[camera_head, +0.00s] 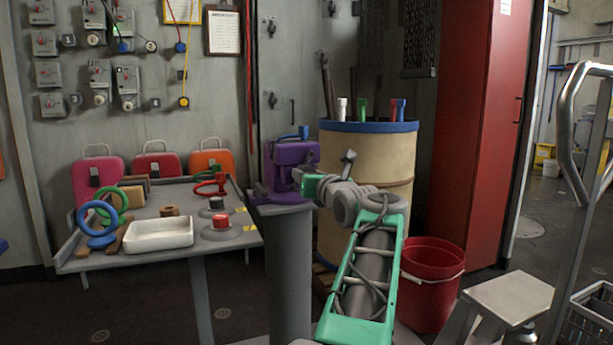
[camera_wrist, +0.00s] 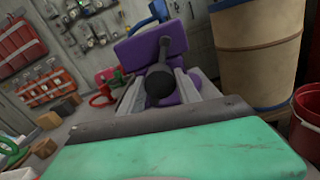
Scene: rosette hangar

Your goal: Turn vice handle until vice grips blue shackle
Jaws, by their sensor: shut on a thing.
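The purple vice (camera_head: 290,165) stands on a grey pedestal, and it also shows in the wrist view (camera_wrist: 130,52). The blue shackle (camera_head: 297,133) is at the top of the vice; in the wrist view it is partly cut off by the top edge (camera_wrist: 158,11). I cannot tell whether the jaws touch it. The grey vice handle (camera_wrist: 164,52) has a dark round end (camera_wrist: 160,87) toward the camera. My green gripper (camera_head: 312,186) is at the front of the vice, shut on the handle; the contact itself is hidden.
A table (camera_head: 240,235) left of the vice holds a white tray (camera_head: 160,235), colored rings and red-topped pieces. A beige drum (camera_head: 365,185) stands close behind my arm. A red bucket (camera_head: 432,285) and grey step stool (camera_head: 510,298) are to the right.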

